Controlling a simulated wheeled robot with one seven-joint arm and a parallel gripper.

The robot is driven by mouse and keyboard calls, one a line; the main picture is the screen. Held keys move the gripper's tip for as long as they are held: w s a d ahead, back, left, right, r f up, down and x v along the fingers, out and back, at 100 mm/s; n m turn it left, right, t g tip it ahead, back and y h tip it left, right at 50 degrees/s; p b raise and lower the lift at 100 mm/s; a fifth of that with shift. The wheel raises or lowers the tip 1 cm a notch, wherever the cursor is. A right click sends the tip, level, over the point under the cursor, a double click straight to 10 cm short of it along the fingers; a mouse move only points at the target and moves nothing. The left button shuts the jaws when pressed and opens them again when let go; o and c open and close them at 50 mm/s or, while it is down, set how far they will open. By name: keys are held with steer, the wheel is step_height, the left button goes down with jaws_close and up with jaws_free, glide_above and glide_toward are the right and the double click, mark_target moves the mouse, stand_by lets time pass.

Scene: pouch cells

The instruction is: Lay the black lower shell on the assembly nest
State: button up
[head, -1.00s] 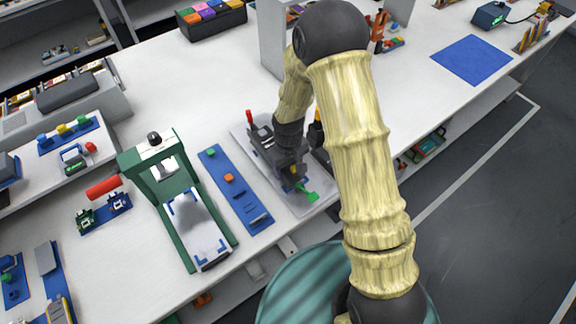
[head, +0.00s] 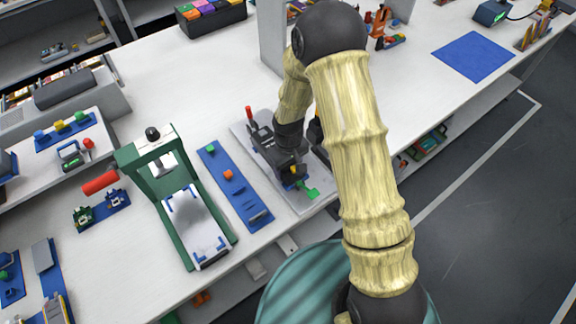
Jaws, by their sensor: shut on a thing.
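My gripper (head: 290,168) is dark and points down over the assembly nest, a light grey plate (head: 304,207) near the front edge of the bench. It is shut on the black lower shell (head: 284,172), which is mostly hidden by the dark fingers and blends with them. The shell is low over the middle of the nest; I cannot tell whether it touches. The nest carries a red-handled clamp (head: 249,113) at its back left and a green piece (head: 308,191) at its front right.
Left of the nest lies a blue strip (head: 237,193) with small green, orange and dark parts. Further left stands a green press (head: 150,150) with a red handle. A grey upright (head: 272,40) stands behind the nest. A blue mat (head: 473,57) lies clear at the right.

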steer(key=o, duration=1.1)
step_height(320, 180, up, 17)
steer(key=shift+r+b, duration=0.2)
steer(key=shift+b, duration=0.1)
